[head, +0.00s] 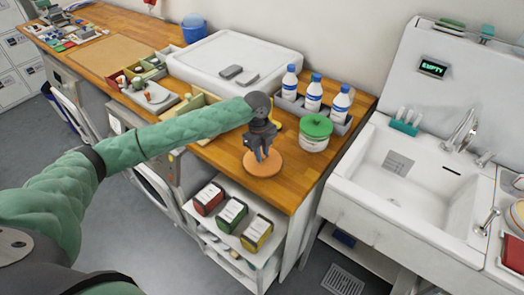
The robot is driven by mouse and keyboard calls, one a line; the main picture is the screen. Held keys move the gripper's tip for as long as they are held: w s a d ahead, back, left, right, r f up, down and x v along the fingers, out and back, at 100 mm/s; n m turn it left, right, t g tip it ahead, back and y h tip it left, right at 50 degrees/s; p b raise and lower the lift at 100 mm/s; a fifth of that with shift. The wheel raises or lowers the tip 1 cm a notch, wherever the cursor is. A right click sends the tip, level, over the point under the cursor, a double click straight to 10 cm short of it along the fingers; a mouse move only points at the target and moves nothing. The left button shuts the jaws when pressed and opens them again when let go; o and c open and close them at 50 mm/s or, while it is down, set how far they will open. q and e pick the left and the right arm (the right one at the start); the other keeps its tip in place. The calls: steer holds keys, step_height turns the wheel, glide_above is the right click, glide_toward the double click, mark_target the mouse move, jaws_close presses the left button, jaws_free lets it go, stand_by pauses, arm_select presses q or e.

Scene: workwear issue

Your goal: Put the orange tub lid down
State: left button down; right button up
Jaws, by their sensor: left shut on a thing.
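The fingers hide the lid's centre. I cannot tell whether the lid touches the wood or hangs just above it. My right gripper is out of view.
A tub with a green lid (315,127) stands right of my gripper. Behind are several blue-capped bottles (312,95) in a grey holder and a white box (225,57). A sink (404,175) lies right. Small boxes (231,213) sit on a shelf below.

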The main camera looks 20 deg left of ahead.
arm_select(q)
steer(key=shift+f, duration=0.15)
steer(key=c, duration=1.3)
jaws_free()
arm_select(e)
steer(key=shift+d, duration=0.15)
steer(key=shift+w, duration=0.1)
arm_select(q)
steer(key=shift+r, duration=0.2)
steer(key=shift+w+r+b, duration=0.1)
steer(key=shift+r+b, duration=0.25)
steer(key=shift+w+a+r+b, duration=0.15)
steer(key=shift+r+b, duration=0.55)
steer(key=shift+r, duration=1.15)
steer(key=shift+w+a+r+b, duration=0.2)
steer(key=shift+r+b, duration=0.45)
steer(key=shift+r, duration=1.2)
steer(key=shift+s+a+r+b, duration=0.2)
steer(key=shift+r+b, duration=0.5)
steer(key=shift+r, duration=1.15)
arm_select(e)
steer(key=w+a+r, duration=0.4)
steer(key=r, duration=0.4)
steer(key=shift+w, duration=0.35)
arm_select(q)
steer(key=shift+w+f, duration=0.1)
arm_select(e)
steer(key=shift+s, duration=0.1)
